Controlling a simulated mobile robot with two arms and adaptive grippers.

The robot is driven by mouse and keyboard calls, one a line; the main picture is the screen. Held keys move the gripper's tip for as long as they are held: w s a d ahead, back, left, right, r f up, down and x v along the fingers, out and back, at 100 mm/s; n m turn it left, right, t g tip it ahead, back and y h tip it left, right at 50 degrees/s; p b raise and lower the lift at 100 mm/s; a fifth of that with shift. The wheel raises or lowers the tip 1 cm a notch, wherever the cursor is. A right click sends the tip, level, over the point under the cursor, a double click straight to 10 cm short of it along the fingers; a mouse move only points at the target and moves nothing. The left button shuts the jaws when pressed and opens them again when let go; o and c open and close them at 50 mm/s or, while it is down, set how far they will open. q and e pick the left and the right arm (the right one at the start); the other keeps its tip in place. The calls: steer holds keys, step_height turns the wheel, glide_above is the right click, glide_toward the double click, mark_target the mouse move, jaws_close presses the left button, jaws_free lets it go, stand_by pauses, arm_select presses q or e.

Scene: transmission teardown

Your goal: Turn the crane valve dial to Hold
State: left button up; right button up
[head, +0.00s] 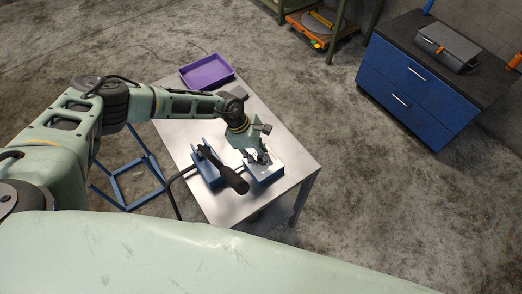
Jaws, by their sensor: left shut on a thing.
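My left gripper (258,158) reaches down over a blue box with a pale top (267,178) on the metal table. It is shut at the top of this box, on what appears to be the valve dial. The dial is hidden by the fingers, so its pointer and the setting marks cannot be read. A blue pump-like unit (208,174) with a black-handled lever (224,170) stands just left of the box. My right gripper is not in view.
A purple tray (207,72) sits at the table's far end. The metal table (236,207) has bare room at its front and right edges. A blue frame (127,182) stands left of it. A blue drawer cabinet (412,88) with a grey case (447,47) is at the back right.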

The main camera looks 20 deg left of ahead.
arm_select(q)
steer(key=n, duration=0.1)
steer(key=n+t, duration=0.1)
steer(key=n, duration=0.1)
steer(key=shift+w+r+n+t, duration=0.25)
steer(key=shift+r+n+t, duration=0.05)
steer(key=shift+n, duration=0.1)
steer(key=n, duration=0.1)
steer(key=n+t+y, duration=0.1)
steer(key=n, duration=0.2)
steer(key=shift+s+f+n, duration=0.1)
steer(key=shift+s+n, duration=0.2)
steer(key=n+t+y+b, duration=0.1)
steer(key=n, duration=0.2)
steer(key=shift+s+f+n+y, duration=0.1)
steer(key=shift+s+n+y, duration=0.05)
steer(key=shift+n+y, duration=0.25)
steer(key=shift+a+n+y+b, duration=0.1)
steer(key=shift+n+y+b, duration=0.35)
steer(key=shift+n, duration=0.45)
steer(key=shift+a, duration=0.1)
steer(key=o, duration=1)
steer(key=shift+s, duration=0.1)
